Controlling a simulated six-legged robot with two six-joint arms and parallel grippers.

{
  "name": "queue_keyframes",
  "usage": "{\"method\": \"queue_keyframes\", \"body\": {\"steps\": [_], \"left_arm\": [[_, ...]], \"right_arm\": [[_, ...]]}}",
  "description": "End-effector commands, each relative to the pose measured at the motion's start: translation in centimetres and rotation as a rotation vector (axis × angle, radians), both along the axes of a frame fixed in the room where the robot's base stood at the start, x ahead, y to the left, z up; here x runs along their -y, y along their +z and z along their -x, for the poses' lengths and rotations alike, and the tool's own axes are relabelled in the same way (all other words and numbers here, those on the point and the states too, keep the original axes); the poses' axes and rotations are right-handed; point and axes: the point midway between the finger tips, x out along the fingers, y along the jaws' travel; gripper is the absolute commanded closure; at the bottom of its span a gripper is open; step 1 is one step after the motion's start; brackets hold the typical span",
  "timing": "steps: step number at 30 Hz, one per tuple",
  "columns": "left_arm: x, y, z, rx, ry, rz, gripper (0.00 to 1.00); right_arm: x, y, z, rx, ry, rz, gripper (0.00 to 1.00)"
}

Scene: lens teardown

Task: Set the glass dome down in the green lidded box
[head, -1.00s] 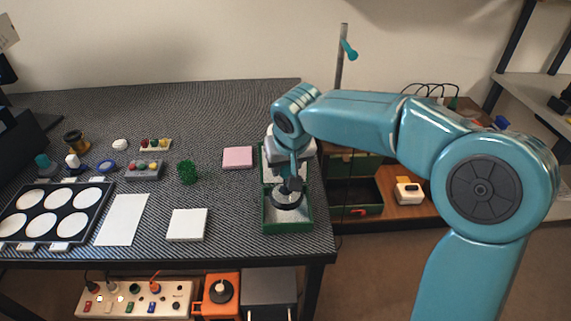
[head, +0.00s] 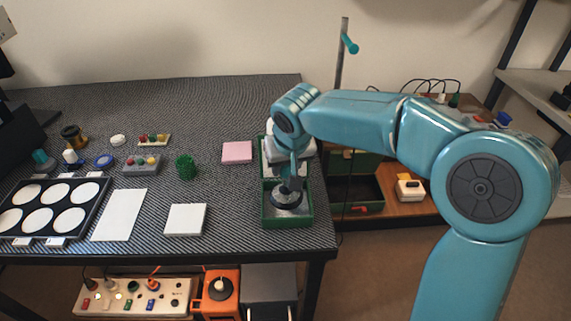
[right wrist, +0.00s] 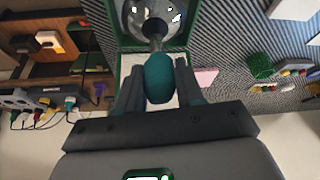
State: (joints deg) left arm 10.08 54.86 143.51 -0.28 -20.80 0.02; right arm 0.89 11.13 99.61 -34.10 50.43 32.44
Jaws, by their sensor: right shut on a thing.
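The green lidded box (head: 287,223) stands at the table's right edge, its lid open toward the back. My right gripper (head: 290,176) is above it, pointing down. In the right wrist view my right gripper (right wrist: 158,78) is shut on a teal handle (right wrist: 158,80). The shiny glass dome (right wrist: 157,18) with a dark rim is at the far end of that handle. In the head view the dark-rimmed dome (head: 286,205) is low inside the box's front part. I cannot tell whether it touches the floor. My left gripper is out of view.
A black tray with white discs (head: 98,204) is further left. A dark green case (head: 357,185) sits on the lower shelf to the right.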

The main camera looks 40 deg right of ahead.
Motion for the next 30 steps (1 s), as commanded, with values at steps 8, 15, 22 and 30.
{"method": "queue_keyframes", "body": {"steps": [8, 15, 22, 30], "left_arm": [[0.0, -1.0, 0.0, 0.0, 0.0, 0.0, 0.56], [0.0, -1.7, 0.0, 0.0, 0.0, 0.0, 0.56], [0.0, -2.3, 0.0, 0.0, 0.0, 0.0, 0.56], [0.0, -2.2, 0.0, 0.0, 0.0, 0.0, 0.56]], "right_arm": [[0.0, -1.1, 0.0, 0.001, 0.0, 0.0, 0.9], [0.0, -1.9, 0.0, 0.001, 0.0, 0.0, 0.9], [0.0, -2.5, 0.0, 0.001, 0.0, 0.0, 0.9], [0.0, -2.5, 0.0, 0.001, 0.0, 0.0, 0.9]]}}
